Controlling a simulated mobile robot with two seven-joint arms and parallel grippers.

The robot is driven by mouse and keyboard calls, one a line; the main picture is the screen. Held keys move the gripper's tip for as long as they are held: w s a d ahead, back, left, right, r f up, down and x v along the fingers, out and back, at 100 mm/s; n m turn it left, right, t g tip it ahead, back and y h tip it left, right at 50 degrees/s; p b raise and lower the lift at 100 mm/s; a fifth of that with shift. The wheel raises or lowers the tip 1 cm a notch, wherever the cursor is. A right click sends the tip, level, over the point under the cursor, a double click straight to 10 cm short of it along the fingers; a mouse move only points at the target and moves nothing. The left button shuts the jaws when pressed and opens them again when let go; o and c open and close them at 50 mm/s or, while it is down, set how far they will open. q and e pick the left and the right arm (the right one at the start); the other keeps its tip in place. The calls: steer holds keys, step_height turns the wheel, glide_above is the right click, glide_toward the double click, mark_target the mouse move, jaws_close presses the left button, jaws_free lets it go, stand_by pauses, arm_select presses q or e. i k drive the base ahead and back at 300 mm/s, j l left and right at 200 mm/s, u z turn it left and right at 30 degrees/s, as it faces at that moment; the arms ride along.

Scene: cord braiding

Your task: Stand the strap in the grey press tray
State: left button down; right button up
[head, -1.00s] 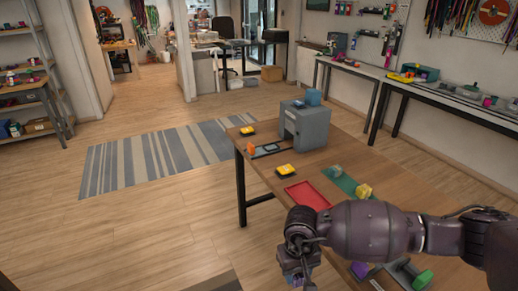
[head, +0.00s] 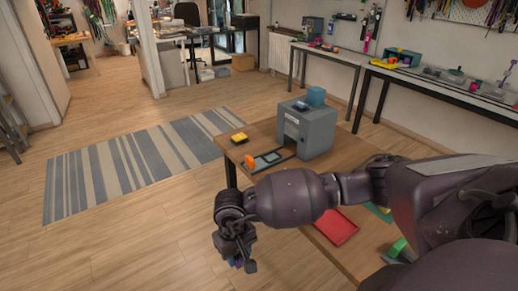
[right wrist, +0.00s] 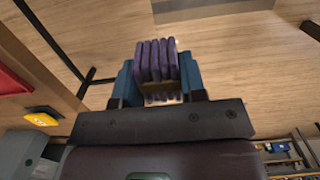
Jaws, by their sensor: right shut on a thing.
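The purple strap, made of several ribs side by side, sits between the blue fingers of my right gripper (right wrist: 157,82) in the right wrist view, where the strap (right wrist: 156,60) shows best. In the head view my right gripper (head: 240,262) hangs over the floor, left of the table's front edge, with the strap mostly hidden. The grey press (head: 307,128) stands on the table. Its flat, dark-framed tray (head: 271,159) lies out in front with an orange handle (head: 249,161); nothing stands in it. My left gripper is not in view.
A yellow pad (head: 239,137) lies by the press and a red tray (head: 335,226) nearer me, partly behind my arm. A green piece (head: 397,248) is at the lower right. The open floor and striped rug (head: 130,160) are left of the table.

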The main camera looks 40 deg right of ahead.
mark_target(272, 158)
steer(key=i, duration=2.2)
steer(key=i+j+z, duration=0.15)
steer(key=i, duration=0.9)
steer(key=z, duration=1.15)
